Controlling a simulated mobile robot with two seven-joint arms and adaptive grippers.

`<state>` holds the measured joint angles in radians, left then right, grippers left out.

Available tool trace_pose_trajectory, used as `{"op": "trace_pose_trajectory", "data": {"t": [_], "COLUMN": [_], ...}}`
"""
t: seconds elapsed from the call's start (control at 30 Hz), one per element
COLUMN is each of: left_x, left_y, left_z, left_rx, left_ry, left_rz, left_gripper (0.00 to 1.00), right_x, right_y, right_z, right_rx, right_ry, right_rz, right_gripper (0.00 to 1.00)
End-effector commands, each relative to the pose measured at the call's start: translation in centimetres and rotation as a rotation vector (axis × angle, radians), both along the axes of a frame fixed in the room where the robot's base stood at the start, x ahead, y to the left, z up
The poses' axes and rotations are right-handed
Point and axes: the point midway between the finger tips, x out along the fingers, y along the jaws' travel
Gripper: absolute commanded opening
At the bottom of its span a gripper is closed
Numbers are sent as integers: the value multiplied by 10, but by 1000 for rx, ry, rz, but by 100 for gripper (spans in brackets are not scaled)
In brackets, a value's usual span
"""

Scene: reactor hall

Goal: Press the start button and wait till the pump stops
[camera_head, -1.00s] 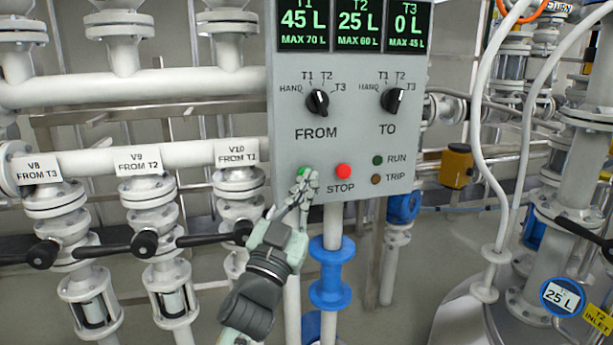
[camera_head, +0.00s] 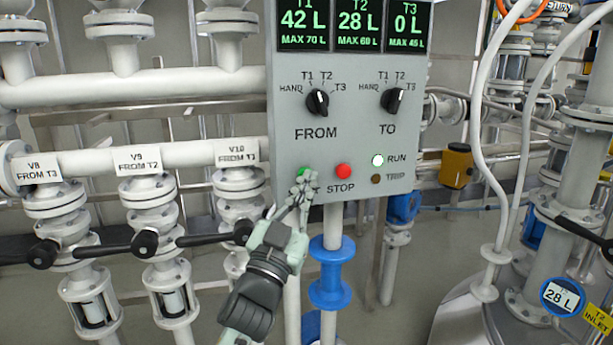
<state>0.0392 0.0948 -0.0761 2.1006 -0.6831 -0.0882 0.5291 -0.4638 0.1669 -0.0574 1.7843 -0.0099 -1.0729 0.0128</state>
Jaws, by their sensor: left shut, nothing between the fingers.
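The grey control panel (camera_head: 350,148) stands in the middle of the view. The green start button (camera_head: 304,172) is at its lower left, partly covered by my left gripper (camera_head: 303,180). That gripper is shut and empty, its fingertips at the button; I cannot tell whether they touch it. The red STOP button (camera_head: 343,170) is just right of it. The RUN lamp (camera_head: 377,160) is lit white and the TRIP lamp (camera_head: 376,179) is dark. The displays (camera_head: 358,27) read T1 42 L, T2 28 L, T3 0 L. My right gripper is not in view.
FROM knob (camera_head: 317,102) and TO knob (camera_head: 394,100) sit above the buttons. Valves with black handles (camera_head: 144,243) stand at left under labels V8, V9 and V10.

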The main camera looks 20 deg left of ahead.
Motion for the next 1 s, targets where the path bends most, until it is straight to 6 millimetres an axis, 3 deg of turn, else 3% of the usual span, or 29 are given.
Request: {"op": "trace_pose_trajectory", "data": {"t": [0.57,1.0], "left_x": [-12,-46], "left_y": [-8,-31], "left_z": [0,-1], "left_rx": [-2,-3], "left_ry": [0,0], "left_rz": [-1,-1], "left_gripper": [0,0], "right_x": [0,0], "right_y": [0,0], "right_z": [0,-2], "right_rx": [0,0], "right_ry": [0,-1], "right_rz": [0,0], "right_gripper": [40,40]}}
